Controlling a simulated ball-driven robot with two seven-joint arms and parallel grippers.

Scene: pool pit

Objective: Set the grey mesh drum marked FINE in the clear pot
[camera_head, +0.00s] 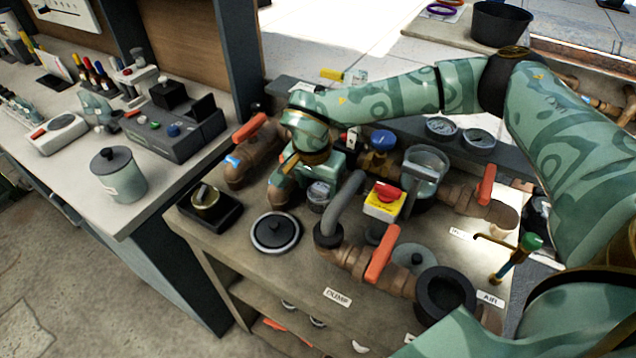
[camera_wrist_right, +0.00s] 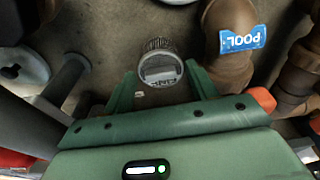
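The grey mesh drum (camera_head: 318,198) stands on the bench below my right gripper, partly hidden by it. In the right wrist view the drum (camera_wrist_right: 160,68) shows its top, with a pale label whose lettering is upside down and hard to read. My right gripper (camera_head: 308,178) points down, its two green fingers (camera_wrist_right: 160,78) apart on either side of the drum, with a gap showing at each side. The clear pot (camera_head: 424,182) stands to the right among the pipes, with a grey handle-like piece at its top. My left gripper is not in view.
A brown pipe with a blue POOL tag (camera_wrist_right: 242,39) is close beside the drum. A black round lid (camera_head: 275,232) lies in front. A grey curved pipe (camera_head: 345,205) and a yellow box with a red button (camera_head: 385,200) stand between drum and pot. Orange-handled valves (camera_head: 381,253) surround them.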

